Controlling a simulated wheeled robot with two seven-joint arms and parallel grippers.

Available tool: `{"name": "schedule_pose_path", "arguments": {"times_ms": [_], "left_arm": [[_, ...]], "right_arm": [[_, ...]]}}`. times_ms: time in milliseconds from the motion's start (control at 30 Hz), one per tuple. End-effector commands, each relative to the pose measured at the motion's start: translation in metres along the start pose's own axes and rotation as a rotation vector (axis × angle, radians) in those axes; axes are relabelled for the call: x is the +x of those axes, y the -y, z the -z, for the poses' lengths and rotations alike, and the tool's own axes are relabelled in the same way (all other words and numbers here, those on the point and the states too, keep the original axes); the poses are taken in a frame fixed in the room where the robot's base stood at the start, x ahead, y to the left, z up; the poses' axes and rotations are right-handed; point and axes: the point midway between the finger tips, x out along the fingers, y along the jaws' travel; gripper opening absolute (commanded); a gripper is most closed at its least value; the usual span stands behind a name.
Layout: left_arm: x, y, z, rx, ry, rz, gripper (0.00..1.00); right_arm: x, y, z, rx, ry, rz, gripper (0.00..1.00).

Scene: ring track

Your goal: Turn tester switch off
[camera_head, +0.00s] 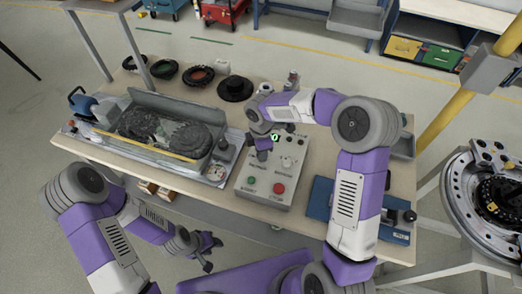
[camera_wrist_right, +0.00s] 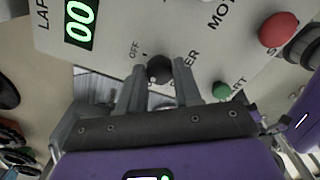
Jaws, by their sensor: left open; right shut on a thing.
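The grey tester box (camera_head: 266,197) stands on the workbench, with a green display, a green button and a red button on its top. In the right wrist view its panel (camera_wrist_right: 190,35) shows a round black switch (camera_wrist_right: 159,68) beside the words OFF and POWER. My right gripper (camera_wrist_right: 158,80) has its fingers on both sides of this switch and is shut on it. In the head view the right gripper (camera_head: 262,150) is over the box's left side and hides the switch. Which way the switch points is unclear. My left gripper (camera_head: 207,252) is open and empty in front of the bench.
A grey tray (camera_head: 150,103) with dark ring-shaped parts lies left of the tester on the workbench (camera_head: 320,165). Black rings and a black hub (camera_head: 235,88) sit along the back. A blue fixture (camera_head: 320,199) is at the right. A round metal machine (camera_head: 470,200) stands beyond it.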

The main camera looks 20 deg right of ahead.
Motion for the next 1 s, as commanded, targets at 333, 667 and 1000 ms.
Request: {"name": "schedule_pose_path", "arguments": {"times_ms": [333, 667, 1000], "left_arm": [[0.0046, 0.0017, 0.0002, 0.000, 0.000, 0.000, 0.43], [0.0083, 0.0031, 0.0004, 0.000, 0.000, 0.000, 0.43], [0.0106, 0.0040, 0.0005, 0.000, 0.000, 0.000, 0.43]], "right_arm": [[0.0003, -0.0001, 0.0002, 0.331, 0.001, -0.001, 0.03], [0.0005, -0.0002, 0.0002, 0.643, 0.000, -0.001, 0.03], [0.0004, 0.0001, 0.0003, 0.916, 0.000, 0.000, 0.03]]}}
